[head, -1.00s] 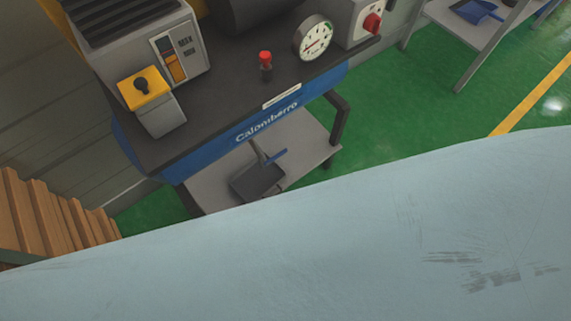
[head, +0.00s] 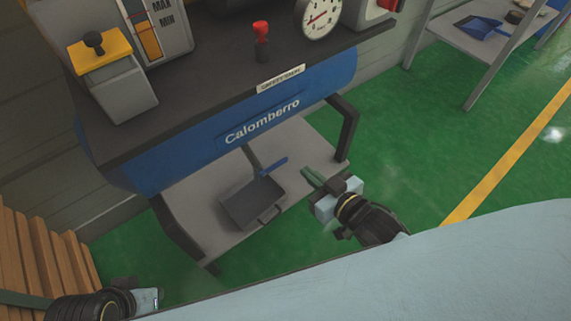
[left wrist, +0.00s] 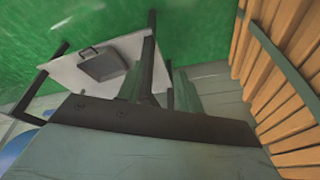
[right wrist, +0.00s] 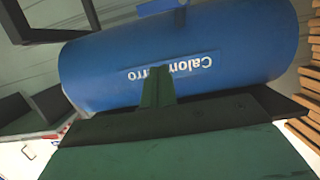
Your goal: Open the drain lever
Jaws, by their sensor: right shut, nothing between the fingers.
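The drain lever has a blue handle (head: 273,166) on a grey pipe below the blue tank (head: 170,165) labelled "Calomberro". The handle also shows at the top edge of the right wrist view (right wrist: 190,11), where the tank is upside down. It looks crosswise to the pipe. My right gripper (head: 312,178) is shut and empty, to the right of the lever and apart from it, its fingers pointing toward the machine. My left gripper (head: 158,299) is low at the left in the head view, far from the lever. Its fingers stand apart in the left wrist view (left wrist: 158,88), with nothing between them.
A dark tray (head: 238,212) sits on the grey lower shelf (head: 190,195) under the pipe. Black frame legs (head: 345,130) flank the shelf. A red-topped knob (head: 261,30) and gauge (head: 318,18) are above. Wooden slats (head: 45,255) stand at left.

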